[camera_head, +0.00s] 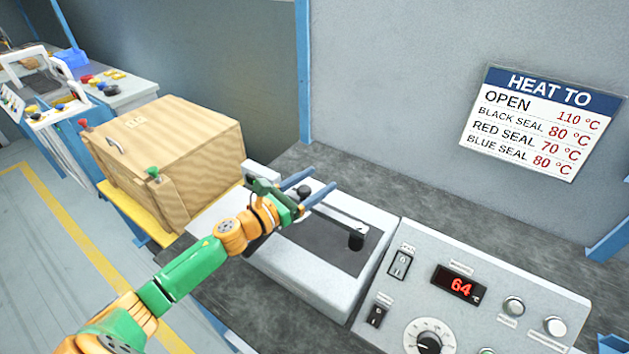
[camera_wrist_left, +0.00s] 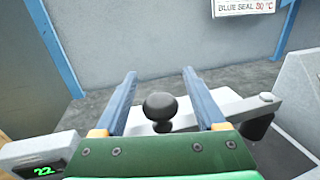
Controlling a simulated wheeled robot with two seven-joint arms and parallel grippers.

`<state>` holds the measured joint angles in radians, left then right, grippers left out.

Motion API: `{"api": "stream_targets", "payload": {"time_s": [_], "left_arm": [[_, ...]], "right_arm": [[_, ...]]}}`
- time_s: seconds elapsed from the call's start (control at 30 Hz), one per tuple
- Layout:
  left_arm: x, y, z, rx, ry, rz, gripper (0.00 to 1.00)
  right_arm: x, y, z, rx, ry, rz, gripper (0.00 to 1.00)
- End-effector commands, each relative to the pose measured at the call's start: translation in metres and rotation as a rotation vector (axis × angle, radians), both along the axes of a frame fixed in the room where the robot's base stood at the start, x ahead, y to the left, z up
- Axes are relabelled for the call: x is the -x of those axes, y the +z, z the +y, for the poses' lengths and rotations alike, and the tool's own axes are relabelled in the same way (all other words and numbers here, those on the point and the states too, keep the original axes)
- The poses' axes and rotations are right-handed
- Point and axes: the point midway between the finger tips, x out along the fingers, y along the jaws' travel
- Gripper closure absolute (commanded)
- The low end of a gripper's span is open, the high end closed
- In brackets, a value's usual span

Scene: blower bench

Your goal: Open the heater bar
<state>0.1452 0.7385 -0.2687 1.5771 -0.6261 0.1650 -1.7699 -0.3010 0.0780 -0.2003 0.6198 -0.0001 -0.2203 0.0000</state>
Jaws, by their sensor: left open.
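The heater bar (camera_head: 338,217) is a pale grey bar lying over the dark top of the grey sealer unit (camera_head: 310,293). It has a round black knob (camera_head: 303,191) near its far left part and a black cylinder (camera_head: 357,240) at its right end. My left gripper (camera_head: 322,180) is open, with its blue fingers reaching past the knob. In the left wrist view the knob (camera_wrist_left: 160,106) stands between the two fingers, with gaps on both sides. The bar (camera_wrist_left: 235,107) runs off to the right there. My gripper hides the bar's left end. My right gripper is not in view.
A control panel (camera_head: 470,290) at right has a red display (camera_head: 459,284) reading 64, switches and a dial. The wall sign (camera_head: 541,122) lists OPEN 110 °C. A wooden box (camera_head: 170,155) stands at left. Dark bench top (camera_head: 400,193) is clear behind the unit.

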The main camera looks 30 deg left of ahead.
Motion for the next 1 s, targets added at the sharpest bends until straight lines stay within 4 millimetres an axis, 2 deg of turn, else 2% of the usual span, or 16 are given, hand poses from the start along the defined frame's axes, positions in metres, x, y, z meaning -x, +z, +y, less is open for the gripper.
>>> {"api": "stream_targets", "payload": {"time_s": [0.03, 0.3, 1.0], "left_arm": [[0.0001, -0.0001, 0.0001, 0.000, 0.000, 0.000, 0.27], [0.0002, 0.0001, 0.0003, 0.001, 0.001, 0.000, 1.00], [0.0002, 0.0003, 0.0004, 0.001, 0.001, -0.001, 1.00]], "right_arm": [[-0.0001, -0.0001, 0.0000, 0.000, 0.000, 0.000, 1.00], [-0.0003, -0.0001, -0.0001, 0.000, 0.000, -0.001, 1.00], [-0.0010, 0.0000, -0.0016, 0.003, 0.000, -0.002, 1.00]]}}
